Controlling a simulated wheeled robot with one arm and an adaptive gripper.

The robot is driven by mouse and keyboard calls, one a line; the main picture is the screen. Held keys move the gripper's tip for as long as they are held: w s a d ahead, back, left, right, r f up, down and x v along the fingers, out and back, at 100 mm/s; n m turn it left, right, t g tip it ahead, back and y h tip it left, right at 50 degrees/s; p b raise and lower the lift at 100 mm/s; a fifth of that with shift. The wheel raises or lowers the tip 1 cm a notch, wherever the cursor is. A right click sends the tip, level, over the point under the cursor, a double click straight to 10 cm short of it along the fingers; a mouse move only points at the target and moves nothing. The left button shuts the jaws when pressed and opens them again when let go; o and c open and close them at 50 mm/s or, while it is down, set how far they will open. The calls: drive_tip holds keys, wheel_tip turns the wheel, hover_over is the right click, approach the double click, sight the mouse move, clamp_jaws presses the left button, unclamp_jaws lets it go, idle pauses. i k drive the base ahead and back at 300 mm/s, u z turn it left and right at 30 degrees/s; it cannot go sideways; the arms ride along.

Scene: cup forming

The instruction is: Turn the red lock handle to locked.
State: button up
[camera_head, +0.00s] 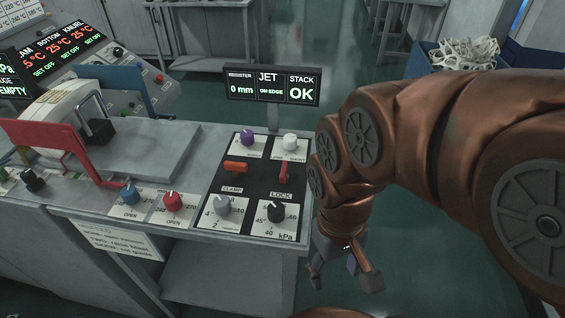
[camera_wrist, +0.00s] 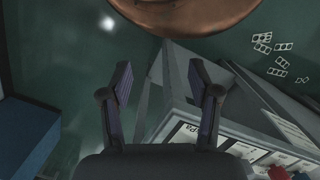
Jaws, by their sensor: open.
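The red lock handle (camera_head: 283,173) stands on the black control panel (camera_head: 258,178), just above the LOCK label, and points up and slightly right in the head view. My gripper (camera_head: 345,280) hangs to the right of the bench edge, lower in the picture than the panel and apart from it. Its fingers are spread and nothing is between them. In the wrist view my gripper (camera_wrist: 160,95) also shows open, with floor and the bench side beyond it. The lock handle is not seen in the wrist view.
An orange clamp handle (camera_head: 236,166) lies left of the lock handle. Purple (camera_head: 247,138), white (camera_head: 290,142), grey (camera_head: 222,205) and black (camera_head: 275,211) knobs surround both. A display (camera_head: 272,87) reading STACK OK stands behind. A blue bin (camera_head: 425,62) sits at the back right.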

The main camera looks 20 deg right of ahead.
sight(284, 178)
drive_tip(key=z, duration=0.2)
drive_tip(key=k, duration=0.6)
drive_tip(key=z, duration=0.65)
drive_tip(key=k, duration=0.6)
drive_tip(key=u, duration=0.8)
drive_tip(key=i, duration=0.85)
drive_tip(key=u, duration=0.5)
